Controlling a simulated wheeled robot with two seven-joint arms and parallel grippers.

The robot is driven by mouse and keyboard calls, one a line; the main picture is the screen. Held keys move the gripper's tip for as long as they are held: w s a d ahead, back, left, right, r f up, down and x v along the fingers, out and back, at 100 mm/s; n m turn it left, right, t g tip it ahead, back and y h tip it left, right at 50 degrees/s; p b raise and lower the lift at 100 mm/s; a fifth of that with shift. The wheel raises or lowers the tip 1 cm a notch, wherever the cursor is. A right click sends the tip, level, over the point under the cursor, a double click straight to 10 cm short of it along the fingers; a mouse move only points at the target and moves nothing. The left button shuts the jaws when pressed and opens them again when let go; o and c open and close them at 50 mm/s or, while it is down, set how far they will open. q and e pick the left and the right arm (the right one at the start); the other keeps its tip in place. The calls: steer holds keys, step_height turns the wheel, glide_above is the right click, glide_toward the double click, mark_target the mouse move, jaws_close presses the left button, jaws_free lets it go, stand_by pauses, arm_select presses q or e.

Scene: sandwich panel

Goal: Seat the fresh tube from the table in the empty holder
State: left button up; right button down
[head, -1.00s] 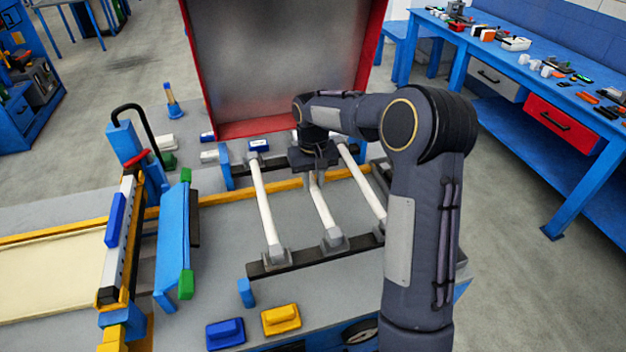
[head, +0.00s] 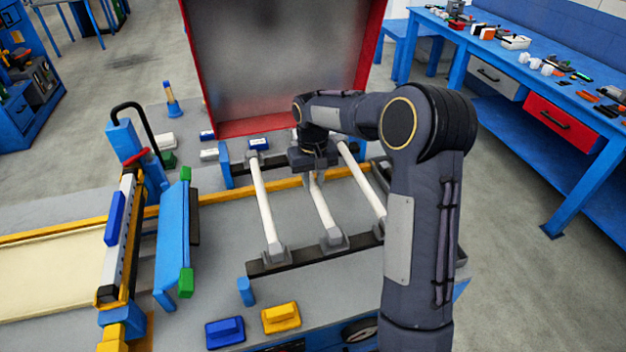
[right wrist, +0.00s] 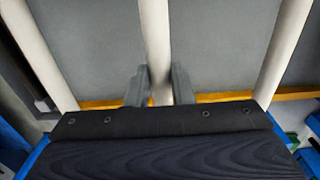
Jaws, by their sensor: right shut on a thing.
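Three white tubes lie side by side in the rack. The middle tube (head: 322,207) has its near end at a grey holder (head: 334,240) on the black front bar. My right gripper (head: 316,182) is shut on the middle tube, toward its far end, which the gripper hides. In the right wrist view the two grey fingers (right wrist: 159,88) stand on either side of that tube (right wrist: 156,40). The left tube (head: 263,205) and the right tube (head: 362,187) lie apart from the fingers. I cannot tell whether the middle tube is fully seated. My left gripper is not in view.
The open red-framed lid (head: 280,65) stands behind the rack. A yellow bar (head: 225,197) crosses beneath the tubes. A blue block (head: 225,332) and a yellow block (head: 281,318) lie in front. A blue frame (head: 172,235) stands at left.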

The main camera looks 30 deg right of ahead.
mark_target(313, 183)
steer(key=shift+f, duration=0.2)
steer(key=c, duration=1.2)
jaws_free()
step_height(313, 183, up, 7)
steer(key=shift+r+b, duration=0.15)
steer(key=shift+b, duration=0.25)
steer(key=shift+s+r, duration=0.1)
steer(key=shift+r, duration=0.25)
steer(key=s+a+r+t+y, duration=0.2)
steer(key=s+a, duration=0.2)
steer(key=s, duration=0.7)
steer(key=s+a+r+t+y, duration=0.1)
steer(key=s+a+r+t, duration=0.15)
steer(key=s, duration=0.85)
steer(key=shift+n+t+y, duration=0.4)
steer(key=shift+n+t, duration=0.1)
steer(key=shift+t, duration=0.05)
steer(key=s+a+f, duration=0.1)
steer(key=s, duration=0.1)
steer(key=s+a+f, duration=0.4)
steer(key=shift+s+f, duration=0.15)
steer(key=shift+s, duration=0.25)
